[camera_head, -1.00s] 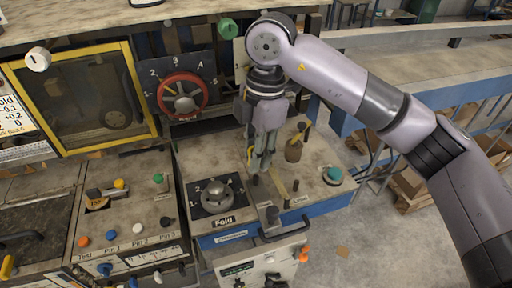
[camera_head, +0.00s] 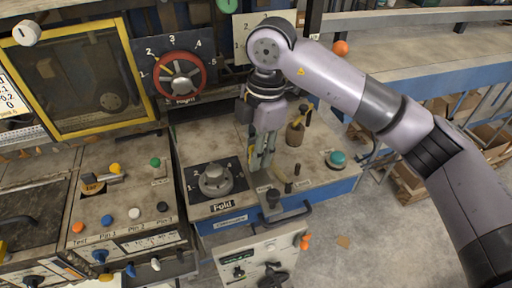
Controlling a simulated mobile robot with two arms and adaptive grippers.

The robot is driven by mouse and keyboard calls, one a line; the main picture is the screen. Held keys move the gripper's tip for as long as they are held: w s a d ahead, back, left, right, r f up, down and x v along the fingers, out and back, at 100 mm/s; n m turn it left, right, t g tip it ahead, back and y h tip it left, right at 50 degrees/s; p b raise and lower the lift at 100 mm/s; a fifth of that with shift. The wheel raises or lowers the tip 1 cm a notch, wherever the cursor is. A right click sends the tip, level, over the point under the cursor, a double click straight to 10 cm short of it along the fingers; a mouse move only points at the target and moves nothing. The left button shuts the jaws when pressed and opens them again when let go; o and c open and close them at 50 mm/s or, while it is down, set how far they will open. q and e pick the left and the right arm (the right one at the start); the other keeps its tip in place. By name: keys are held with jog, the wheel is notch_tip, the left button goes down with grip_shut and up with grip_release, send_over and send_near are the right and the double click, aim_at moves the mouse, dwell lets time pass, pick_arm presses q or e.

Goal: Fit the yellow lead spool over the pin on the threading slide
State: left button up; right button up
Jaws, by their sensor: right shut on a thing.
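My right gripper (camera_head: 261,164) points down over the machine's middle panel, right of the Fold dial. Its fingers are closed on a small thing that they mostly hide. A thin yellowish sliver shows along their left side, but I cannot tell if it is the yellow lead spool. Several short dark pegs, one of them here (camera_head: 288,187), stand just right of and in front of the fingertips near the Lead label. I cannot tell which is the slide's pin. My left gripper is out of view.
A brown cylinder (camera_head: 295,135) with a dark top stands close right of the gripper. The Fold dial (camera_head: 215,180), a teal button (camera_head: 337,158) and a red wheel (camera_head: 180,75) surround it. A dark handle (camera_head: 285,215) sticks out at the front.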

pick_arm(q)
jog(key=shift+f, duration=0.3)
pick_arm(e)
jog(key=shift+f, duration=0.3)
jog(key=o, duration=0.8)
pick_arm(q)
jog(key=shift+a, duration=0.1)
pick_arm(e)
jog(key=shift+o, duration=0.6)
notch_tip(320, 180, up, 12)
jog(key=d, duration=0.1)
jog(key=shift+w+d, duration=0.15)
jog(key=shift+w, duration=0.2)
